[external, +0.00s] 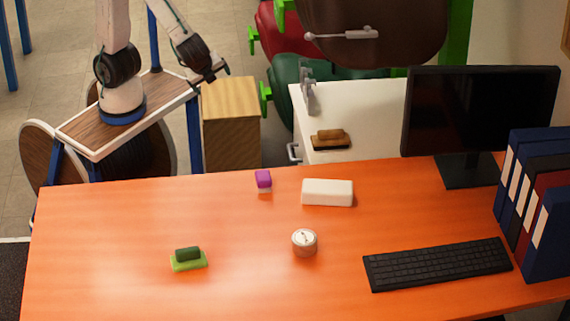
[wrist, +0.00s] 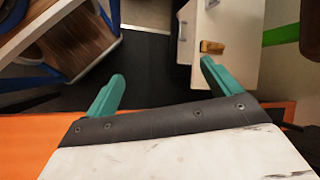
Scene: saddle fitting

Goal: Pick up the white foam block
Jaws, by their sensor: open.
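The white foam block (external: 327,193) lies on the orange desk (external: 110,230), near its far edge and right of the middle. Nothing covers it in the external view. It does not show in the wrist view. My gripper (external: 219,73) is at the upper left of the external view, beyond the far edge of the desk and well apart from the block. In the wrist view the two teal fingers of my gripper (wrist: 164,70) stand wide apart with nothing between them.
A purple-topped block (external: 263,181) stands left of the foam block. A round tin (external: 304,242), a green block on a lime base (external: 188,259) and a keyboard (external: 437,264) are nearer. A monitor (external: 480,112) and binders (external: 540,200) stand right. A wooden box (external: 231,120) is below my gripper.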

